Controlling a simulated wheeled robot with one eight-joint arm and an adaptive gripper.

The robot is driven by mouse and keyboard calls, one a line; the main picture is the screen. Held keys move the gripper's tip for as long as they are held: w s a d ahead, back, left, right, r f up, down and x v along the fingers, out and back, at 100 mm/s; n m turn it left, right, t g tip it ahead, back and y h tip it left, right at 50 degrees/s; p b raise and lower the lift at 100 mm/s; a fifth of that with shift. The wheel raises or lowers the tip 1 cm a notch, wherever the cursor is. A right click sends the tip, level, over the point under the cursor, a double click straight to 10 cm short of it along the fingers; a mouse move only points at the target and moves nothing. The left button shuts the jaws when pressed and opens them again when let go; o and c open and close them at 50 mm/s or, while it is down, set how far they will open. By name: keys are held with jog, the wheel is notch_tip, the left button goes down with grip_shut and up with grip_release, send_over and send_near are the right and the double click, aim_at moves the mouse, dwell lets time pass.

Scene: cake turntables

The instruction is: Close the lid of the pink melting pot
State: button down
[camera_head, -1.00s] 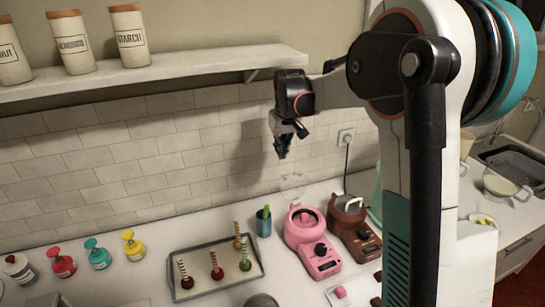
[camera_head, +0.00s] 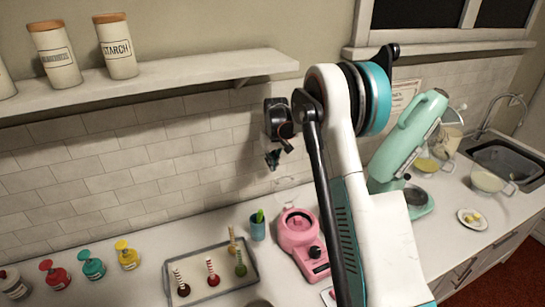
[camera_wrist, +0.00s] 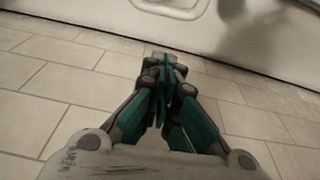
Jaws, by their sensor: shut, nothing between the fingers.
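The pink melting pot (camera_head: 299,228) stands on the counter, with its dark knob facing front right. Its clear lid (camera_head: 286,187) appears raised open at the back of the pot, against the tiled wall; its outline is faint. My gripper (camera_head: 272,162) is in the air above and slightly left of the lid, in front of the wall. It is shut and empty. The wrist view shows its fingers (camera_wrist: 165,62) together over wall tiles; the pot is not recognisable there.
Left of the pot are a teal cup (camera_head: 257,229) and a tray (camera_head: 205,294) of decorated pops. Several coloured bottles (camera_head: 92,265) stand further left. A mint stand mixer (camera_head: 408,140) is right of my arm. A shelf (camera_head: 180,84) with jars runs above.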

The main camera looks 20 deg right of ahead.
jog(key=s+f, duration=0.1)
jog(key=s, duration=0.2)
jog(key=shift+f, duration=0.4)
dwell(0.5)
